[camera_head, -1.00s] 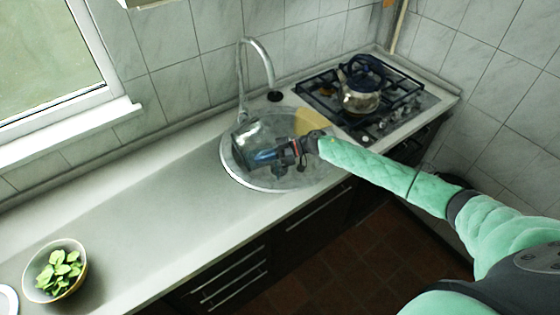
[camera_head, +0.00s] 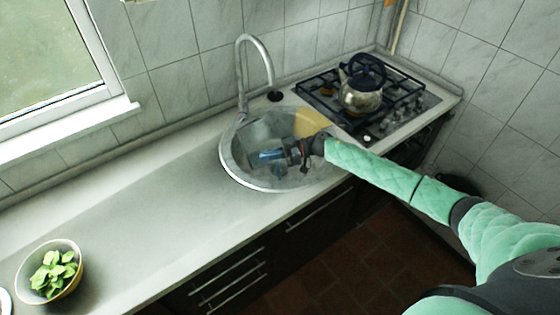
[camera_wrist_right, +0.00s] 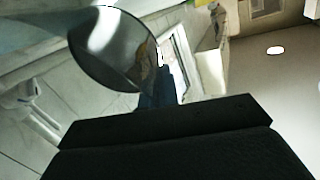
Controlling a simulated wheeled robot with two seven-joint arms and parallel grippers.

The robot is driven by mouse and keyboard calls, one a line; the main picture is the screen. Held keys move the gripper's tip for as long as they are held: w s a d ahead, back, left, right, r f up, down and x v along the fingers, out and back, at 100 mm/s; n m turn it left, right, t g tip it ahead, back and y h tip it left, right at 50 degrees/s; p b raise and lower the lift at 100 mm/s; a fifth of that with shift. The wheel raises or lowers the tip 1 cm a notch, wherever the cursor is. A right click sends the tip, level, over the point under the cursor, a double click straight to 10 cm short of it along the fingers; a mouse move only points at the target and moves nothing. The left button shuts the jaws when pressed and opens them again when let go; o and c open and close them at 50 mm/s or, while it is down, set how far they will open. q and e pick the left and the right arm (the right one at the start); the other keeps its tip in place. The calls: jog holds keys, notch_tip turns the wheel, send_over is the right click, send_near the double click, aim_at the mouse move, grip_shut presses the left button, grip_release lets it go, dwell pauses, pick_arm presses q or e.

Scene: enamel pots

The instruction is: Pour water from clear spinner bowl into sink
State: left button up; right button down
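The round metal sink (camera_head: 232,172) is set into the counter below the tap. The clear spinner bowl (camera_head: 255,133) is over the sink, see-through and hard to outline. In the right wrist view, the bowl (camera_wrist_right: 112,45) is tipped on its side, with its rim at the fingers. My right gripper (camera_head: 265,157) reaches over the sink from the right and appears shut on the bowl's rim. Its bluish fingers also show in the wrist view (camera_wrist_right: 155,101). I cannot make out water in the bowl. My left gripper is not in view.
A curved tap (camera_head: 262,48) rises behind the sink. A kettle (camera_head: 361,96) stands on the gas hob (camera_head: 420,103) to the right. A bowl of green leaves (camera_head: 72,283) sits at the counter's left end. The counter (camera_head: 150,205) between is clear.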

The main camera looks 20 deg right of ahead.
aim_at(257, 165)
jog(key=shift+r, duration=0.2)
jog(key=a+p, duration=0.1)
jog(key=p, duration=0.1)
jog(key=a+r+h+p, duration=0.1)
jog(key=p, duration=0.1)
jog(key=shift+a+h, duration=0.2)
jog(key=shift+h, duration=0.1)
jog(key=shift+s+a+f+h+b, duration=0.1)
jog(key=shift+a+f+h+b, duration=0.15)
jog(key=shift+f+h+b, duration=0.1)
jog(key=shift+a+r+n+h, duration=0.15)
jog(key=shift+a+n+h, duration=0.15)
jog(key=shift+a+h, duration=0.15)
jog(key=shift+a, duration=0.1)
jog(key=shift+h, duration=0.3)
jog(key=shift+s+a, duration=0.1)
jog(key=shift+a, duration=0.1)
